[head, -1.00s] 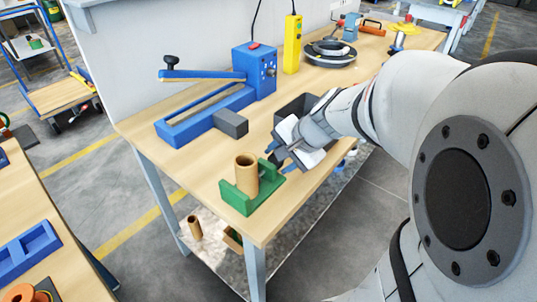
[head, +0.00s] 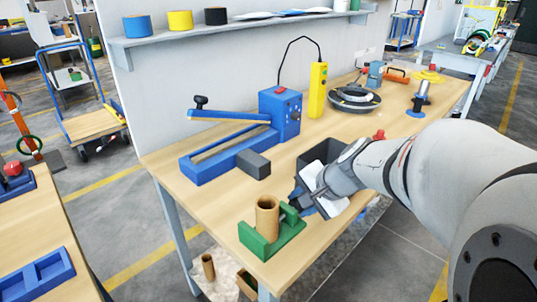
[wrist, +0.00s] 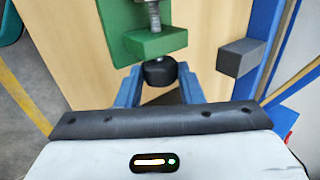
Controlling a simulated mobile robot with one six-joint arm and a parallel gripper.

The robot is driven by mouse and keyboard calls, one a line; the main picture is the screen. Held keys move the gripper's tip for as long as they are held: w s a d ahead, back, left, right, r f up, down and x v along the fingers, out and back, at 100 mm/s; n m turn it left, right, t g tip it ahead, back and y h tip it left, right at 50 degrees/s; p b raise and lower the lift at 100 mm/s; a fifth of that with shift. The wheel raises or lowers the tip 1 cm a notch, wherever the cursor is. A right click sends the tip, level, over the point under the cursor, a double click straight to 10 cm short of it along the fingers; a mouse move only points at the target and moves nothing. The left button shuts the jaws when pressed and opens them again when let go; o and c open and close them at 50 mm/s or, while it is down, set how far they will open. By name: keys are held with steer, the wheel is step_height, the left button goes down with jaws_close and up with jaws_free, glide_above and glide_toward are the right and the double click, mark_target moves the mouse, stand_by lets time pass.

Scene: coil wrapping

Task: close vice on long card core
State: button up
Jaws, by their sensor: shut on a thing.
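The long card core (head: 267,217), a brown open tube, stands upright in the green vice (head: 258,243) at the near corner of the workbench. I cannot tell whether both vice jaws touch it. My gripper (head: 297,207) is at the vice's right end in the head view, where its fingers hide the handle. In the wrist view the green vice (wrist: 155,43) shows with its metal screw, and my gripper's blue fingers (wrist: 160,82) are shut on the black vice knob (wrist: 160,70). The core is not seen in the wrist view.
A grey block (head: 253,164) and a blue lever tool (head: 215,163) lie behind the vice. A dark bin (head: 318,152) stands behind my gripper. A yellow pendant (head: 317,90) and a black coil (head: 354,99) stand farther back. Bare bench lies left of the vice.

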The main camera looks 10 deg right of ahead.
steer(key=r+p, duration=0.1)
steer(key=p, duration=0.1)
steer(key=shift+p, duration=0.3)
steer(key=shift+a+g+h+p, duration=0.1)
steer(key=shift+g+h+p, duration=0.25)
steer(key=shift+p, duration=0.5)
steer(key=g+p, duration=0.1)
steer(key=p, duration=0.2)
steer(key=h+p, duration=0.1)
steer(key=p, duration=0.3)
steer(key=shift+w+a+g, duration=0.1)
steer(key=shift+w+g, duration=0.1)
steer(key=shift+g, duration=0.15)
steer(key=shift+p, duration=0.6)
steer(key=shift+f+h, duration=0.1)
steer(key=shift+h, duration=0.15)
steer(key=shift+w+f, duration=0.1)
steer(key=shift+f, duration=0.15)
